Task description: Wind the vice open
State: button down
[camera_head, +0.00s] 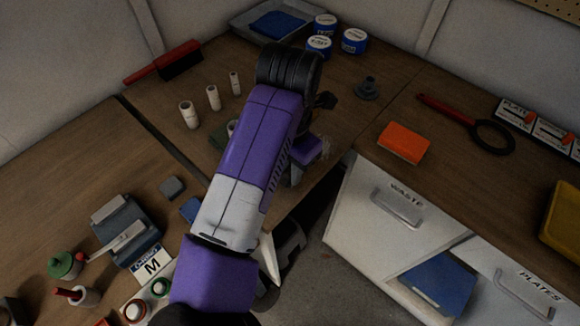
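My purple and white arm reaches up the middle of the head view and hides part of the bench behind it. My gripper (292,177) is partly hidden by the arm, beside a purple wrist part near the bench's front edge. I cannot tell whether its fingers are open or shut, or whether they touch anything. I cannot make out the vice or its handle for certain. A dark green thing (218,137) shows partly at the arm's left edge; I cannot tell whether it belongs to the vice.
Several white cylinders (189,115) stand left of the arm. A blue-grey device (124,231) sits front left. An orange block (403,143) and a magnifier (493,136) lie to the right. Blue-white tins (354,41) stand behind. WASTE drawer (385,220) is below right.

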aim_at(283, 182)
jog(key=shift+a+f+b, duration=0.1)
jog(key=shift+f+b, duration=0.05)
jog(key=shift+b, duration=0.45)
